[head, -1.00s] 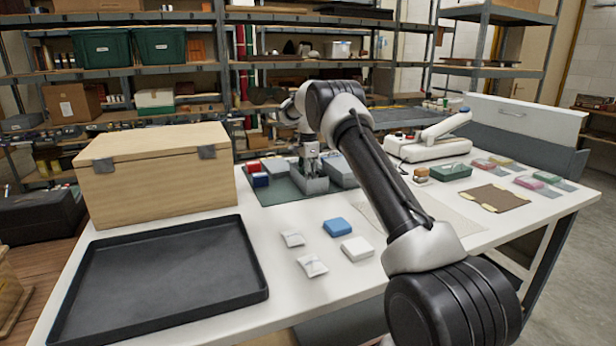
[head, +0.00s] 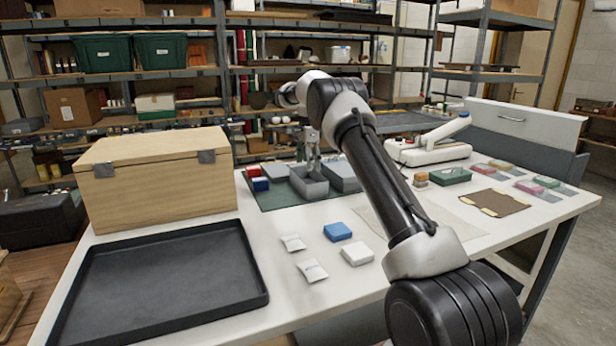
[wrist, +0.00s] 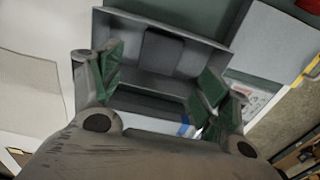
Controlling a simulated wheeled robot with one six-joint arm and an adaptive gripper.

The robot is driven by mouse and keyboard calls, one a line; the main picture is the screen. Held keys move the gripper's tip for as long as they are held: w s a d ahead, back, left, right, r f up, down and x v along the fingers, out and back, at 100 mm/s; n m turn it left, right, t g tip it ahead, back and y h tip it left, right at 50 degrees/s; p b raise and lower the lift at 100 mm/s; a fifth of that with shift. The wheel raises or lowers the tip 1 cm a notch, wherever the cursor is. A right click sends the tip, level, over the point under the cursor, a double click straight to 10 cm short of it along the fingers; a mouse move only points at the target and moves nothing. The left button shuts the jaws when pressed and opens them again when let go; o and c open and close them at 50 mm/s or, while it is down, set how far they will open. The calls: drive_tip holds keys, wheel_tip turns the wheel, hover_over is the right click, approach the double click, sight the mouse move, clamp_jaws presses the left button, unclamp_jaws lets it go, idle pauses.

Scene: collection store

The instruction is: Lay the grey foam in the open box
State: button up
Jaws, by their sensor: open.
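The open box (head: 310,188) is grey and stands on the green mat, below my gripper (head: 313,165) in the head view. The wrist view looks down into the box (wrist: 205,55). A darker grey square piece (wrist: 163,52), apparently the grey foam, lies inside it, apart from both fingers. My gripper (wrist: 160,82) is open, with its green-padded fingers spread and nothing seen between them. In the head view the box's walls hide most of its inside.
A second grey box or lid (head: 343,178) stands right beside the open box. A wooden chest (head: 150,195) and a black tray (head: 160,285) fill the table's left. Blue (head: 337,231) and white (head: 357,251) blocks lie in front.

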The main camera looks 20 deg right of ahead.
drive_tip(key=s+a+r+n, duration=0.1)
drive_tip(key=s+r+n, duration=0.35)
drive_tip(key=r, duration=0.95)
drive_tip(key=s+a+r+n+t, duration=0.1)
drive_tip(key=s+r, duration=0.3)
drive_tip(key=s, duration=0.4)
drive_tip(key=s+a+r+n+t, duration=0.1)
drive_tip(key=s+r+n, duration=0.1)
drive_tip(key=s+r, duration=0.35)
drive_tip(key=s+a+f+n+t, duration=0.15)
drive_tip(key=s+n, duration=0.45)
drive_tip(key=s, duration=1.7)
drive_tip(key=s+f+n, duration=0.4)
drive_tip(key=s+f, duration=0.5)
drive_tip(key=s, duration=0.4)
drive_tip(key=shift+s+a+f+t, duration=0.15)
drive_tip(key=shift+a+f+t, duration=0.15)
drive_tip(key=shift+f+t, duration=0.05)
